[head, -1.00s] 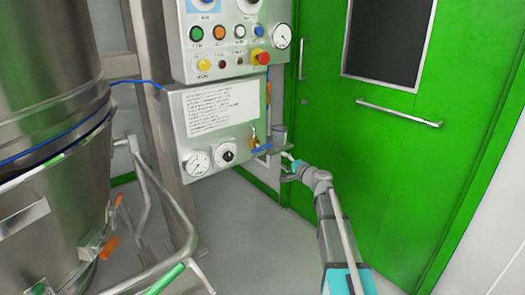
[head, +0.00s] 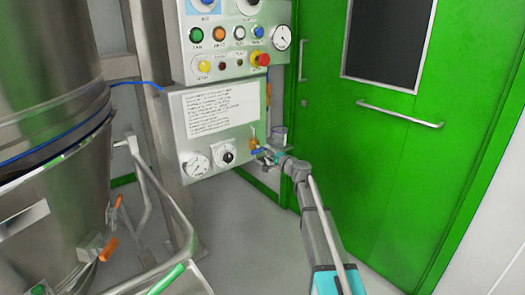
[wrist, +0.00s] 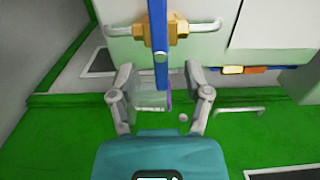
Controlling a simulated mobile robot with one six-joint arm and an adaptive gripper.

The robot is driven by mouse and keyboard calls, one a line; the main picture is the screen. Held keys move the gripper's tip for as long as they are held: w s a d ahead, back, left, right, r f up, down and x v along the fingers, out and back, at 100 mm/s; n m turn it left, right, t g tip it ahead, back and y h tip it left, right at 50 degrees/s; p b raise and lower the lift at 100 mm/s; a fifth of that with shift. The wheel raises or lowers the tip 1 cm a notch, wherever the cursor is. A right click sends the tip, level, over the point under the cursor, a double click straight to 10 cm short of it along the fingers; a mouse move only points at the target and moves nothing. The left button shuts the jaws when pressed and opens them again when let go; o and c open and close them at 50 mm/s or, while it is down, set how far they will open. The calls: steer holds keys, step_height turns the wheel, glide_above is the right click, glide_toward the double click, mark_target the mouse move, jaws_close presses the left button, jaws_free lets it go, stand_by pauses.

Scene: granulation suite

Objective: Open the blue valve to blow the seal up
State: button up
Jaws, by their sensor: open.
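The blue valve has a brass body (wrist: 178,28) and a long blue lever (wrist: 161,62). In the wrist view the lever runs straight down from the body and reaches between my fingers. In the head view the brass body (head: 253,143) is at the lower right side of the grey control panel, and the lever is partly hidden by my gripper. My gripper (wrist: 160,72) is open, with one finger on each side of the lever and gaps showing on both sides. In the head view my gripper (head: 266,155) is right at the valve.
The panel's lower box (head: 215,120) carries a text sheet, a gauge (head: 196,166) and a black knob (head: 227,154). A grey cup-like part (head: 279,137) is close beside my gripper. A green door (head: 400,150) stands right; a large steel vessel (head: 50,90) stands left.

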mark_target(263, 150)
steer(key=shift+x, duration=2.15)
jaws_close()
